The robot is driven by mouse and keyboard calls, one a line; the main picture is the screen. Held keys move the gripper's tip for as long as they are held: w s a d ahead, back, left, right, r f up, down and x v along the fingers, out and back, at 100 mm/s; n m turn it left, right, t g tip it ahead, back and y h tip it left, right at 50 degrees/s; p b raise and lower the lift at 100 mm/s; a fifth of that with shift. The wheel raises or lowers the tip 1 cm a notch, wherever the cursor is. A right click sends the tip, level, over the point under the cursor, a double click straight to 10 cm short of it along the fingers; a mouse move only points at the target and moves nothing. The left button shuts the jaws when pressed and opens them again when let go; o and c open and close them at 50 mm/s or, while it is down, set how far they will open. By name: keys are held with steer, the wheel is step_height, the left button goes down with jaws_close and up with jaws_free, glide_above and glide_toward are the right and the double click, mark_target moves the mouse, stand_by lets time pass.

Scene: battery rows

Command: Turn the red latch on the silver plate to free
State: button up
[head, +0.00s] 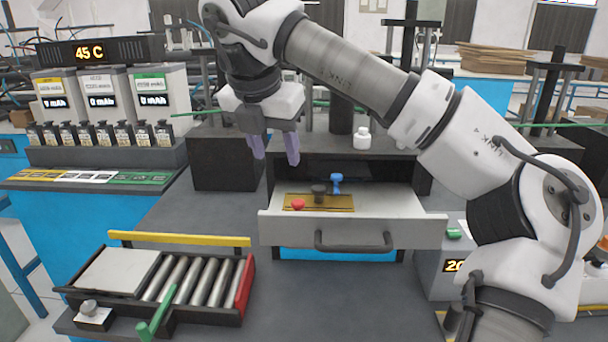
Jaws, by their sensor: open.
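My gripper (275,155) is open and empty, pointing down with its two purple fingers apart. It hangs above the left part of an open drawer (285,230). In the drawer is a brass-coloured plate (340,203) with a small red knob-like piece (297,204) at its left end. A black round piece (319,193) and a blue piece (337,183) are beside the red one. A silver-grey plate (118,270) lies on the roller tray at lower left; no red latch shows clearly on it. I cannot tell which way the red piece is turned.
The roller tray (250,262) has a red end panel, a yellow bar (180,239) behind and a green lever (155,318) in front. A white bottle (362,138) stands above the drawer. A battery rack (105,153) is at left.

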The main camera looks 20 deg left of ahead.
steer(key=p, duration=0.4)
glide_toward(298, 202)
steer(key=x, duration=0.8)
steer(key=c, duration=1)
